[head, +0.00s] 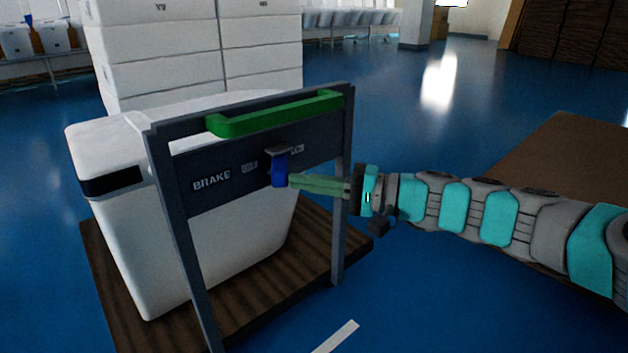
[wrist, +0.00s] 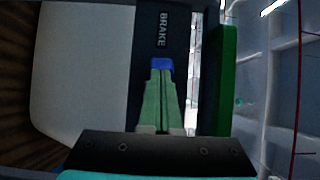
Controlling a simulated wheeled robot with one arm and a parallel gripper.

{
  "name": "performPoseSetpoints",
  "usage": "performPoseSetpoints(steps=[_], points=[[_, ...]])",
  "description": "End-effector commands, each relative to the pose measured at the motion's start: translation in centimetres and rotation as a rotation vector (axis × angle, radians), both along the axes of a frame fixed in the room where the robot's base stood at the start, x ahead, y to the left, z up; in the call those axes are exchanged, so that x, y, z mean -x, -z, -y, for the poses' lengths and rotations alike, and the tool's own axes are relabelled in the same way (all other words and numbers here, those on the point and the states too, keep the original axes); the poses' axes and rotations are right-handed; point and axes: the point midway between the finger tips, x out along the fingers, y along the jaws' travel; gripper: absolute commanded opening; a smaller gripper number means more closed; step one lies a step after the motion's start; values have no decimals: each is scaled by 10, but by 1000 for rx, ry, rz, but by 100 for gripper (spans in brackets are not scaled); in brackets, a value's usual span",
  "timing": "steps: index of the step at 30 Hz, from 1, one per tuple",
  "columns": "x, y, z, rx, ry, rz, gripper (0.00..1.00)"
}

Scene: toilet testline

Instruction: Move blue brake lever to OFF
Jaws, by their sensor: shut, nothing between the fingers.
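The blue brake lever (head: 279,172) hangs from a grey pivot on the dark panel marked BRAKE (head: 225,183). It points down and stands between the two small labels, partly covering the area beside the right one. My gripper (head: 293,181) reaches in from the right, with its pale green fingers shut and their tips at the lever's right side. In the wrist view the fingers (wrist: 162,68) point at the blue lever (wrist: 162,62), whose lower part they hide. The tips look very close to the lever; I cannot tell whether they touch it.
A green handle bar (head: 275,113) runs along the top of the cart frame, just above the lever. A white toilet-like bin (head: 150,240) stands behind the panel on a brown wooden base (head: 125,315). White boxes (head: 260,55) are stacked behind.

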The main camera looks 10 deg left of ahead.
Motion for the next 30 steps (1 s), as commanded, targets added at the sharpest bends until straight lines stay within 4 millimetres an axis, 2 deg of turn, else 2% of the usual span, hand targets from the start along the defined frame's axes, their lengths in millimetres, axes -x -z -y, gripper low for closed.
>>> performPoseSetpoints(steps=[1,4,19,28,30], points=[[9,1,-6,0,-25,-2,0],[11,1,-7,0,-29,-2,0],[7,1,-4,0,-22,-2,0],[-2,2,21,1,-29,-3,0],[7,1,26,0,-31,-3,0]])
